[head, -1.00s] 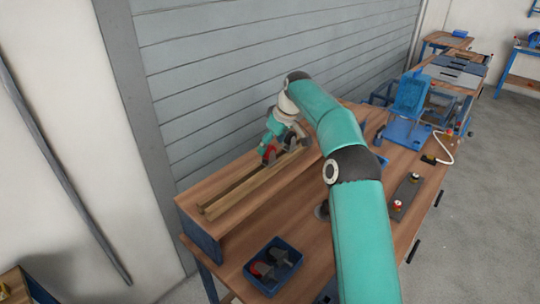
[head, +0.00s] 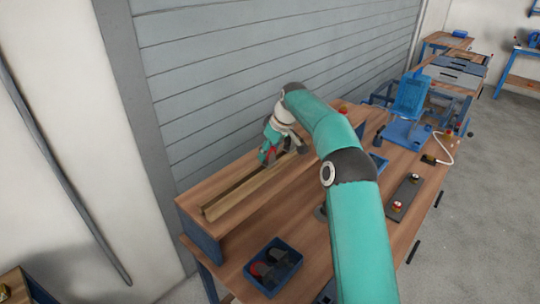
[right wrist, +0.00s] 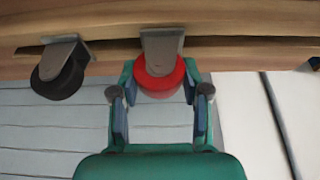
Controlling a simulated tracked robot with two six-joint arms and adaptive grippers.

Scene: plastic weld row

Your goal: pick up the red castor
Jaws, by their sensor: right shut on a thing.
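The red castor (right wrist: 160,83), a red wheel under a grey metal bracket, sits between the two fingers of my right gripper (right wrist: 160,92) in the right wrist view. The fingers are shut on the wheel, one on each side. Its bracket touches or lies very near the wooden rail behind it; I cannot tell if it is clear of it. In the head view my right gripper (head: 270,152) is at the slatted wooden rack (head: 238,192), and only a little red shows there. My left gripper is not in view.
A black castor (right wrist: 58,78) hangs beside the red one in the right wrist view. A blue bin (head: 250,277) with red and dark parts stands at the bench front. A grey plate (head: 405,194) with small red-and-white parts lies to the right. The grey slatted wall is close behind.

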